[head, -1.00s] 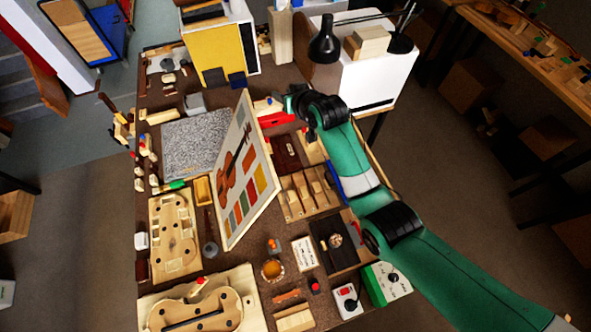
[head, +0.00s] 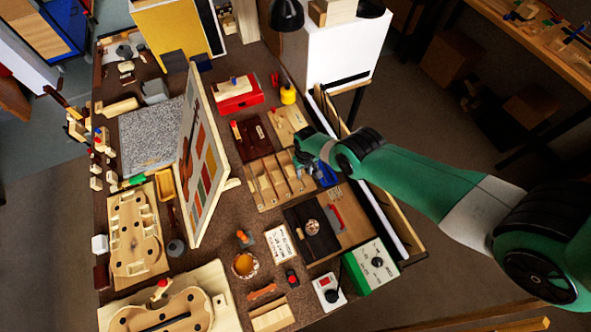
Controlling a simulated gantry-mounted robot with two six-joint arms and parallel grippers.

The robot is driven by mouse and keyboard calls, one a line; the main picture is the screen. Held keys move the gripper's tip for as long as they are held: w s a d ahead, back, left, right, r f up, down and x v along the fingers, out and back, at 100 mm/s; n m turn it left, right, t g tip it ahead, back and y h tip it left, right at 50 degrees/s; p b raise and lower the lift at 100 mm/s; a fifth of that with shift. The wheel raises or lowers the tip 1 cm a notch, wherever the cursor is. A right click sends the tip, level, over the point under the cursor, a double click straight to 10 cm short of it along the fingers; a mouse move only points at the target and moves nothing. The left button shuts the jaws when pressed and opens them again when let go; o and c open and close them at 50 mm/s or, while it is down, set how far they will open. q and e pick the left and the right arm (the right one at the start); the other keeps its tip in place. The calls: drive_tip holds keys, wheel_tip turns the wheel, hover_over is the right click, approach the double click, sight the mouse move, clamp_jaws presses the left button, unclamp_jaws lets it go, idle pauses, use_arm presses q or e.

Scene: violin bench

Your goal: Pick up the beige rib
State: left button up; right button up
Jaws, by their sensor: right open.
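A light wooden rack (head: 262,200) with several pale upright strips lies right of the centre of the bench. The strips are beige like the rack, and I cannot tell which one is the beige rib. My right gripper (head: 300,160) is over the rack's far right corner, small and partly hidden by its own wrist. It is open, and I see nothing held in it. My left gripper is not in view.
A tilted colour chart panel (head: 200,160) stands left of the rack. A red box (head: 238,98) and a yellow bottle (head: 288,94) are beyond it. A dark board (head: 308,228) and a green box (head: 371,265) lie nearer.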

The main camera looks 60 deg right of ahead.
drive_tip(key=b, duration=0.4)
hover_over(305, 185)
drive_tip(key=f, duration=0.5)
drive_tip(key=shift+w+a+f, duration=0.1)
drive_tip(key=shift+w+f, duration=0.15)
drive_tip(key=shift+r, duration=0.1)
drive_tip(key=f+b, duration=0.4)
drive_tip(key=f, duration=0.1)
drive_tip(key=shift+s+f+b, duration=0.2)
drive_tip(key=shift+s+b, duration=0.15)
drive_tip(key=shift+s, duration=0.05)
drive_tip(key=shift+r, duration=0.2)
clamp_jaws()
